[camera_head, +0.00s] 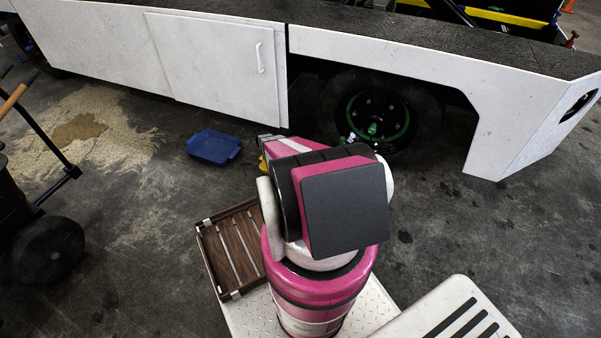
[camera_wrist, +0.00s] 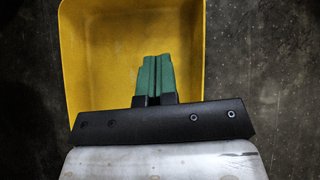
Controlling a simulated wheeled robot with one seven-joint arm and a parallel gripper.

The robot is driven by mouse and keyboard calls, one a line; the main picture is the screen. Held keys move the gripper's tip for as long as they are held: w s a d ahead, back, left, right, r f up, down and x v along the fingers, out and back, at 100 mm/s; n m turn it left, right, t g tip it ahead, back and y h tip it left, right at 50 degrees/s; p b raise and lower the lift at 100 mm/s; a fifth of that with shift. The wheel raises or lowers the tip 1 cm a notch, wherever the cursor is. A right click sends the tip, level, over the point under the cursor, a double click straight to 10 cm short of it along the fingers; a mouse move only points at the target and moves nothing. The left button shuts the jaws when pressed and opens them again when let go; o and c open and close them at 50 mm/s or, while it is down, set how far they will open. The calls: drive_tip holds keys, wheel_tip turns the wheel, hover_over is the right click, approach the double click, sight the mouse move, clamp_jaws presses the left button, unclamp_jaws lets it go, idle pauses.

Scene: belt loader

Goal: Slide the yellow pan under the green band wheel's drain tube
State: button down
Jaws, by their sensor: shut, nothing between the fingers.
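The yellow pan (camera_wrist: 92,60) fills the upper middle of the wrist view, with its inside facing the camera. In the head view only small yellow slivers of it (camera_head: 263,163) show behind my arm. My gripper (camera_wrist: 151,58) has its green fingers together and empty. They overlie the pan's interior near its closer side; I cannot tell whether they touch it. In the head view my arm hides the gripper. The green band wheel (camera_head: 404,128) sits in the dark wheel arch beyond my arm. I cannot make out its drain tube clearly.
The white vehicle body (camera_head: 220,60) runs across the back, with a low panel (camera_head: 400,62) over the wheel. A blue tray (camera_head: 213,146) lies on the floor to the left, near spilled granules (camera_head: 110,115). A black cart wheel (camera_head: 48,250) stands at far left. Floor at right is clear.

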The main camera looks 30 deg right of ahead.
drive_tip(key=x, duration=0.9)
drive_tip(key=shift+f, duration=0.25)
drive_tip(key=shift+s+d, duration=0.85)
drive_tip(key=shift+s, duration=0.15)
drive_tip(key=shift+s+d, duration=0.6)
drive_tip(key=shift+s, duration=0.05)
drive_tip(key=shift+d+f, duration=0.1)
